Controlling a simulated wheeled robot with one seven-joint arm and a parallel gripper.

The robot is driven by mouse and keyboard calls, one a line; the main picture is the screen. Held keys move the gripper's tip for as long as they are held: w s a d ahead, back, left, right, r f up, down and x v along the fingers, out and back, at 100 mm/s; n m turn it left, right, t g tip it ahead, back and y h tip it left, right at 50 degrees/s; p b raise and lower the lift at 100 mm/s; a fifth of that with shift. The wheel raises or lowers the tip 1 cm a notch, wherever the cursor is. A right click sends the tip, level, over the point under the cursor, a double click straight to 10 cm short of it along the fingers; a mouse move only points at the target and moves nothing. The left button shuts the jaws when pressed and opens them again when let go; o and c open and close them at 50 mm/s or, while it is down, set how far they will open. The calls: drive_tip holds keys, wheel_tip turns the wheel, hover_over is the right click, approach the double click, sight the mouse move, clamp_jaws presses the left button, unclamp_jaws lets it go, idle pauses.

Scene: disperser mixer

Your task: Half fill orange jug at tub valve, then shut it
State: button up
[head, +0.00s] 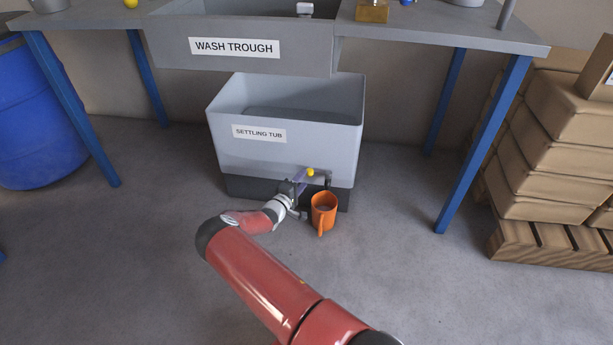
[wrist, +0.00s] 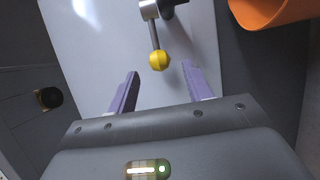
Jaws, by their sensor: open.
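The settling tub (head: 285,155) is a grey open box on a dark base, under the wash trough. Its valve has a lever with a yellow knob (head: 310,172), low on the front. The orange jug (head: 323,210) stands upright on the floor in front of the tub, below the spout (head: 328,180). How full it is cannot be made out. My gripper (head: 301,176) is at the valve, left of the jug. In the wrist view its purple fingers (wrist: 160,88) are open, with the yellow knob (wrist: 158,60) just beyond and between their tips. The orange jug (wrist: 268,10) shows at the upper right.
The wash trough (head: 300,45) and bench overhang the tub. Blue bench legs (head: 485,145) stand on both sides. Boxes on a pallet (head: 550,240) are at the right, a blue drum (head: 40,125) at the left. The floor around the jug is clear.

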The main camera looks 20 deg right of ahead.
sight(307, 175)
drive_tip(key=shift+x, duration=1.75)
clamp_jaws()
